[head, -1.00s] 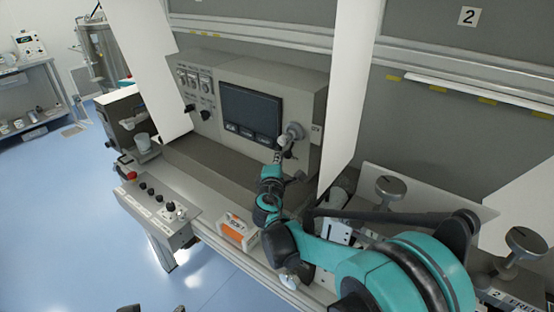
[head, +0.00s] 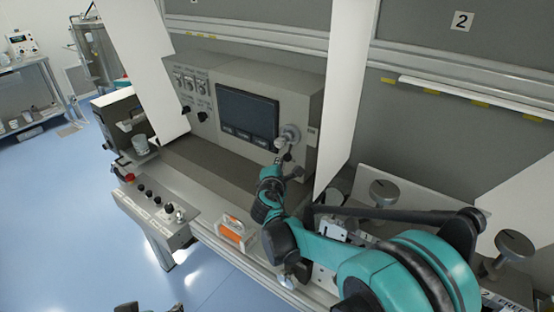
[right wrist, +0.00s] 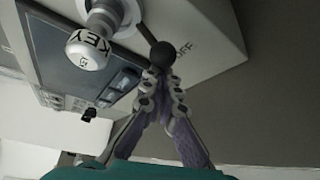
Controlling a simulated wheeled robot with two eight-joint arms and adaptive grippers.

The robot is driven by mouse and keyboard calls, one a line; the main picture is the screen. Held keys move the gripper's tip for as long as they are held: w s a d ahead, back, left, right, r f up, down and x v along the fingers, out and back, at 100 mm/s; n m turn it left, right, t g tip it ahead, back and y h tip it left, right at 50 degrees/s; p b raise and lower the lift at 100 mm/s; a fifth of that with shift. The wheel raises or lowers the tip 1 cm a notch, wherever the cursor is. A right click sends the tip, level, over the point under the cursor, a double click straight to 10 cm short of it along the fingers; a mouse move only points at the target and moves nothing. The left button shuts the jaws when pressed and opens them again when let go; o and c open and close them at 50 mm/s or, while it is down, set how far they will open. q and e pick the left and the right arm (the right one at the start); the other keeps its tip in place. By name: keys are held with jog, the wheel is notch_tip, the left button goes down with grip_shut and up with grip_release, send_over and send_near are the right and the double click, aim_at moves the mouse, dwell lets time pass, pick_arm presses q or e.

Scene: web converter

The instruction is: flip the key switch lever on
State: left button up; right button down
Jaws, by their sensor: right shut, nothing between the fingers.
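The key switch (head: 291,132) is a round metal fitting on the right part of the grey console's front. In the right wrist view its silver knob (right wrist: 88,48) reads KEY. A thin lever with a black ball end (right wrist: 163,53) reaches from the fitting toward the OFF mark (right wrist: 184,48). My right gripper (right wrist: 158,75) is shut and empty, its fingertips right at the ball. I cannot tell whether they touch it. In the head view my right gripper (head: 283,156) is small, just below the switch. My left gripper does not show clearly.
The console screen (head: 248,112) is left of the switch. A white panel (head: 344,95) stands close on the right, beside my arm. An orange and white box (head: 235,232) sits on the ledge below, and a button box (head: 160,208) is at the lower left.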

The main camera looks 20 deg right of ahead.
jog(key=s+d+r+n+g+h+p, duration=0.3)
jog(key=s+d+r+n+g+p, duration=0.1)
jog(key=s+r+n+g+p, duration=0.1)
jog(key=r+n+g+p, duration=0.1)
jog(key=n+g+p, duration=0.1)
jog(key=n+p, duration=0.1)
jog(key=shift+s+d+n+h+p, duration=0.2)
jog(key=shift+s+n+h+p, duration=0.1)
jog(key=shift+n+p, duration=0.15)
dwell(0.4)
dwell(0.4)
notch_tip(320, 180, down, 5)
jog(key=b, duration=0.4)
jog(key=p+v, duration=0.3)
jog(key=v, duration=0.8)
jog(key=shift+r, duration=0.45)
